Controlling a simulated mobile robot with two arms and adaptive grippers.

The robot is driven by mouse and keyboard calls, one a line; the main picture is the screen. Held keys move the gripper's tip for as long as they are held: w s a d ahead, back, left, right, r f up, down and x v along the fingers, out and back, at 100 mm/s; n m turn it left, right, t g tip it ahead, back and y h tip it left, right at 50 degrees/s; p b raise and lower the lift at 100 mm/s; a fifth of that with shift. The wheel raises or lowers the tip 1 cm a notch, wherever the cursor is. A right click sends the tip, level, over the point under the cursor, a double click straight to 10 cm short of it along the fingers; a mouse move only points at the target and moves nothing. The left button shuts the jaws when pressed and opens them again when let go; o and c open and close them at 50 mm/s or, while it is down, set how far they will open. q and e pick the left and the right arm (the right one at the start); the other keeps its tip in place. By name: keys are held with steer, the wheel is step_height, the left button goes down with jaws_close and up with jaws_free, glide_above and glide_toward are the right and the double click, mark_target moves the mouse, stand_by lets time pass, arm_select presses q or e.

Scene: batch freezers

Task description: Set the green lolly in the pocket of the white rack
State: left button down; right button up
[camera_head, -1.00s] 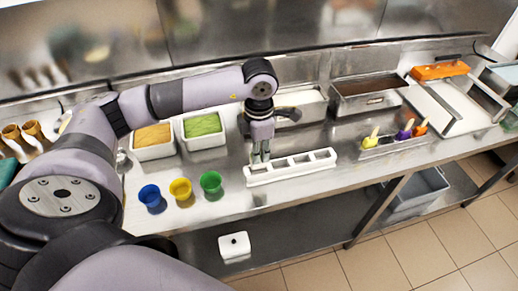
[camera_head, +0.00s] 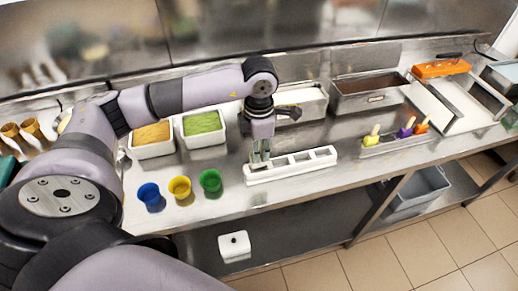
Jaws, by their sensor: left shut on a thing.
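The white rack (camera_head: 295,174) lies on the steel counter in the middle, with several open pockets in a row. My left gripper (camera_head: 260,157) points down at the rack's left end. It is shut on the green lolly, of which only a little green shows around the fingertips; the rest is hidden. I cannot tell whether the lolly is inside the left pocket or just above it. My right gripper is not in view.
Blue (camera_head: 151,197), yellow (camera_head: 180,188) and green cups (camera_head: 211,183) stand left of the rack. Tubs of orange (camera_head: 153,139) and green (camera_head: 204,127) filling stand behind. A steel tray (camera_head: 396,143) with yellow, purple and orange lollies is at right. The counter between is clear.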

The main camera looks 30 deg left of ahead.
arm_select(q)
steer(key=shift+b, duration=0.3)
stand_by(0.6)
steer(key=shift+f+b, duration=1.2)
steer(key=shift+f, duration=0.1)
stand_by(0.3)
steer(key=shift+f+b, duration=0.7)
steer(key=shift+b, duration=0.3)
stand_by(1.1)
stand_by(0.3)
steer(key=c, duration=1.4)
jaws_free()
steer(key=shift+c, duration=0.2)
